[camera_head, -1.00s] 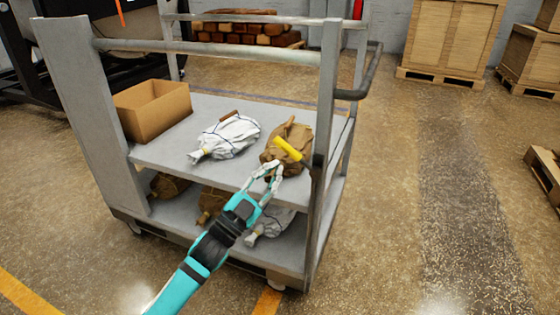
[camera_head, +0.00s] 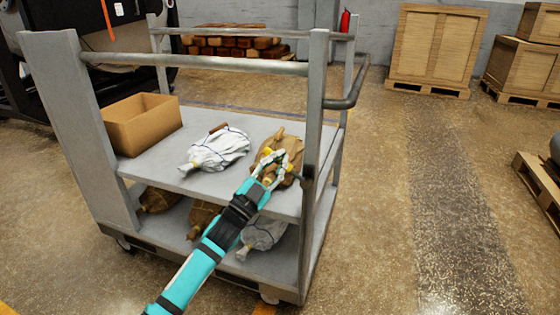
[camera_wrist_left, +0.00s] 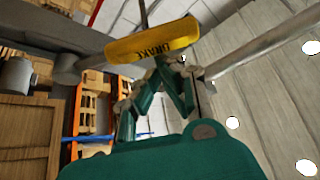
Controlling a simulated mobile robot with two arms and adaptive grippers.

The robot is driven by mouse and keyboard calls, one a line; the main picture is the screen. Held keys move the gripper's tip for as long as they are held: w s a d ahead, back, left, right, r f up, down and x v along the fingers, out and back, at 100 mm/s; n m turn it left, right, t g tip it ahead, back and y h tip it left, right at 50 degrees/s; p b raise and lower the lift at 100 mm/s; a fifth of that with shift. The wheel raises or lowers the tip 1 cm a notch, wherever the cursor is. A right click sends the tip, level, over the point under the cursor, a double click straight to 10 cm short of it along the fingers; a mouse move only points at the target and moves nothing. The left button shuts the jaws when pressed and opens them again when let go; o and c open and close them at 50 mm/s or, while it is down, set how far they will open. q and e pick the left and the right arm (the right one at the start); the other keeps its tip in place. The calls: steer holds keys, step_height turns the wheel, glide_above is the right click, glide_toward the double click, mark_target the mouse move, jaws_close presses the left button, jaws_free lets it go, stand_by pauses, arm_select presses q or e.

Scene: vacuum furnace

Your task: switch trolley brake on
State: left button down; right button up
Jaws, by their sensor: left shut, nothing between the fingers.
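The grey trolley (camera_head: 230,262) stands in the middle of the head view. My right gripper is not in view.
A cardboard box (camera_head: 142,122), a white sack (camera_head: 217,150) and a brown sack (camera_head: 275,143) lie on the upper shelf. More sacks lie below. Wooden crates (camera_head: 436,45) stand at the back right. A pallet (camera_head: 537,185) lies far right. Floor right of the trolley is clear.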

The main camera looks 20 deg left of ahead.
arm_select(q)
steer(key=shift+f, duration=0.1)
steer(key=shift+a+f+n, duration=0.1)
steer(key=shift+n, duration=0.3)
steer(key=shift+a+n+y+b, duration=0.2)
steer(key=shift+n+y+b, duration=0.1)
step_height(320, 180, down, 9)
steer(key=a+n+t+y+b, duration=0.2)
steer(key=n+y, duration=1.1)
steer(key=n, duration=0.5)
steer(key=shift+a+b, duration=0.2)
steer(key=shift+b, duration=0.15)
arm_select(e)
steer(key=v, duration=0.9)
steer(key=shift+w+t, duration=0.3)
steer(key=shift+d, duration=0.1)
